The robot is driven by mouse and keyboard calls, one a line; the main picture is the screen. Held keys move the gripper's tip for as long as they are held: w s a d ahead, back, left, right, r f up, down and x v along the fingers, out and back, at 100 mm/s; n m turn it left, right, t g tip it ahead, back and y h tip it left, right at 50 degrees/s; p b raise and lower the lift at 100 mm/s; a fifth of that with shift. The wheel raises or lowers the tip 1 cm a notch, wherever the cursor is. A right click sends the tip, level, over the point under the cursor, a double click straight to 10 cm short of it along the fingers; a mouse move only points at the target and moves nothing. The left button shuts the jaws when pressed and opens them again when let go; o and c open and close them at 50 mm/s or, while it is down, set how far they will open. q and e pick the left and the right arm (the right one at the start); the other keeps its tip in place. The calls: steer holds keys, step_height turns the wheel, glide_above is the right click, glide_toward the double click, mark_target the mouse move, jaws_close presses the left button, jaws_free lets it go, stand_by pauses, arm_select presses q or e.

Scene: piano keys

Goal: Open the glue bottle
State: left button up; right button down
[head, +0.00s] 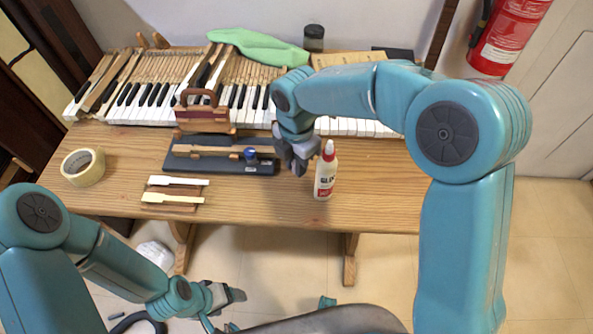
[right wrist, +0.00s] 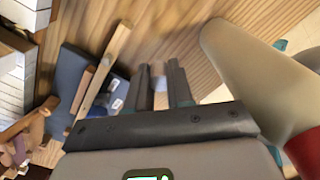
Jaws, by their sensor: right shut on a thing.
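The glue bottle (head: 325,180) is white with a red tip and a red-marked label. It stands upright on the wooden table in the head view, just right of my right gripper (head: 300,168). In the right wrist view a large pale bottle body (right wrist: 255,85) with a red part fills the right side, beside the fingers. My right gripper (right wrist: 160,88) is shut on a small pale pinkish and bluish piece that I cannot identify. It does not hold the bottle body. My left gripper (head: 232,294) is low in front of the table, away from the bottle; its jaw state is unclear.
A dark tray (head: 225,165) with a wooden stick (head: 205,150) and a blue round item (head: 250,153) lies left of my right gripper. Piano keys (head: 150,95) run along the back. A tape roll (head: 83,167) and loose keys (head: 178,181) lie left. The front right table is clear.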

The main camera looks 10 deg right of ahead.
mark_target(296, 179)
steer(key=shift+f, duration=1.75)
steer(key=shift+f, duration=0.2)
steer(key=c, duration=1)
jaws_free()
steer(key=shift+r, duration=0.15)
step_height(296, 179, up, 12)
steer(key=shift+r+p, duration=0.1)
steer(key=shift+p, duration=0.55)
